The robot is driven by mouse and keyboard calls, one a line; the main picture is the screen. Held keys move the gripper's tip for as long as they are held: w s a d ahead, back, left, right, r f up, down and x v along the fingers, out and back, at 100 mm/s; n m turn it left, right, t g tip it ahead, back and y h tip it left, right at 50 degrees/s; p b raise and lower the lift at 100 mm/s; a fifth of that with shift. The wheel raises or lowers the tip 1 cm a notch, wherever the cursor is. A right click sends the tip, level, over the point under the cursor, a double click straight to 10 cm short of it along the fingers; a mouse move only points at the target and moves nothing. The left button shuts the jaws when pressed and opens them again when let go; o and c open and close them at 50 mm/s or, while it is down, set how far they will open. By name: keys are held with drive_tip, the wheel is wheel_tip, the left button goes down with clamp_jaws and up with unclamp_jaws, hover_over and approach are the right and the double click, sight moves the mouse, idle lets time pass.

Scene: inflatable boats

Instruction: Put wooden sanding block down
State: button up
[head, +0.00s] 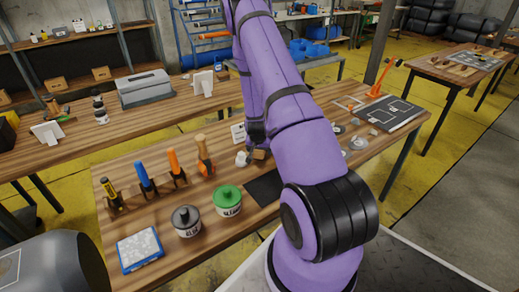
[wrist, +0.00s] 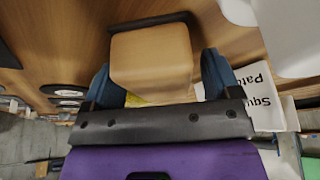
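The wooden sanding block (wrist: 150,55) is a light tan block with rounded edges. In the wrist view it is between the two blue fingers of my gripper (wrist: 160,80). A narrow gap shows between the block and the right finger, and the left finger is very close to its side. The gripper looks slightly open around the block. In the head view my gripper (head: 256,142) points down at the wooden workbench (head: 155,190), with the block (head: 260,154) at its tips. The block is at or just above the bench top; its underside is hidden.
A white object (head: 242,158) is close left of the block. A dark mat (head: 265,188) lies in front. A green-lidded tin (head: 228,200), a grey-lidded tin (head: 186,221) and a rack of upright tools (head: 145,185) stand left. A printed card (wrist: 265,95) is right in the wrist view.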

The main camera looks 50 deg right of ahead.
drive_tip(key=s+a+r+n+t+y, duration=0.1)
drive_tip(key=a+r+n, duration=0.1)
drive_tip(key=a+r, duration=0.75)
drive_tip(key=s+a+r+n+t+y, duration=0.15)
drive_tip(key=a+r, duration=0.35)
drive_tip(key=r, duration=0.9)
drive_tip(key=s+a+r+n+y, duration=0.1)
drive_tip(key=s+a+r+n, duration=0.1)
drive_tip(key=a+r, duration=0.8)
drive_tip(key=s+a+r+n, duration=0.2)
drive_tip(key=s+a+r, duration=0.1)
drive_tip(key=s+r, duration=0.2)
drive_tip(key=s+a+r+n, duration=0.2)
drive_tip(key=s+a+r, duration=0.2)
drive_tip(key=s, duration=0.5)
drive_tip(key=s+a+r+n, duration=0.2)
drive_tip(key=s+a+r, duration=0.1)
drive_tip(key=s+r, duration=0.3)
drive_tip(key=shift+s+a, duration=0.3)
drive_tip(key=shift+s, duration=0.3)
drive_tip(key=shift+o, duration=0.3)
drive_tip(key=shift+r+t, duration=0.1)
drive_tip(key=shift+t, duration=0.15)
